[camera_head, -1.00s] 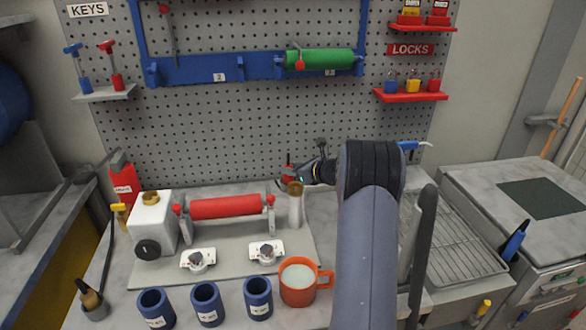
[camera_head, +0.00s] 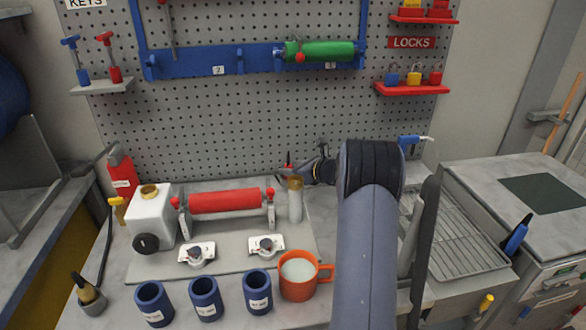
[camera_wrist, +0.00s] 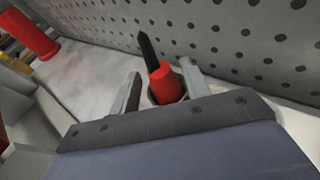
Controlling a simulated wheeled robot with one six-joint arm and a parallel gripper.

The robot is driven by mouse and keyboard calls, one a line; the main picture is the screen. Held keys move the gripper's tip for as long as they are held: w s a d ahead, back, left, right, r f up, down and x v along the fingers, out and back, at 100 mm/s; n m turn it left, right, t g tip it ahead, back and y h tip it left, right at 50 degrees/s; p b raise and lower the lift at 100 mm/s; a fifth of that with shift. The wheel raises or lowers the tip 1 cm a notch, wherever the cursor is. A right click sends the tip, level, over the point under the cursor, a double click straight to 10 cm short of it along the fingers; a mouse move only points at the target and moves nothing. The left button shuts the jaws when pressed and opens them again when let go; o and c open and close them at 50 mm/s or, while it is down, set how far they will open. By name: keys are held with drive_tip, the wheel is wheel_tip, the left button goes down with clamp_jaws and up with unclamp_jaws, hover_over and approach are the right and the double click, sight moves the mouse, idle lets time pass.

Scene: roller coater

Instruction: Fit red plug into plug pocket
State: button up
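The red plug (camera_wrist: 165,85) with its black upright stem shows between the two fingers of my gripper (camera_wrist: 162,92) in the wrist view. A gap shows between the plug and the left finger; the right finger is close beside it, so the gripper looks open around the plug. The plug's lower end is hidden by the gripper, with a dark, rim-like edge around it. In the head view, my gripper (camera_head: 290,171) is at the upper end of a pale upright tube with a brass top (camera_head: 295,202). I cannot tell which part is the plug pocket, or whether the plug sits in it.
A red roller (camera_head: 225,201) on its stand and a white tank (camera_head: 152,218) are to the left. Several blue cups (camera_head: 257,291) and an orange mug (camera_head: 299,276) stand in front. The pegboard (camera_head: 240,125) rises close behind my gripper. A wire rack (camera_head: 462,240) is at right.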

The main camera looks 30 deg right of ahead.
drive_tip(key=shift+o, duration=1.2)
drive_tip(key=shift+s, duration=0.1)
drive_tip(key=b+v, duration=0.1)
drive_tip(key=v, duration=0.9)
drive_tip(key=shift+s+d+r, duration=0.15)
drive_tip(key=shift+s+r, duration=0.05)
drive_tip(key=shift+s, duration=0.05)
drive_tip(key=x, duration=0.3)
drive_tip(key=p+x, duration=0.1)
drive_tip(key=x, duration=0.6)
drive_tip(key=shift+w+r+p, duration=0.2)
drive_tip(key=shift+w+p, duration=0.15)
drive_tip(key=shift+w, duration=0.1)
drive_tip(key=shift+s+r, duration=0.1)
drive_tip(key=shift+r, duration=0.1)
drive_tip(key=shift+f, duration=0.15)
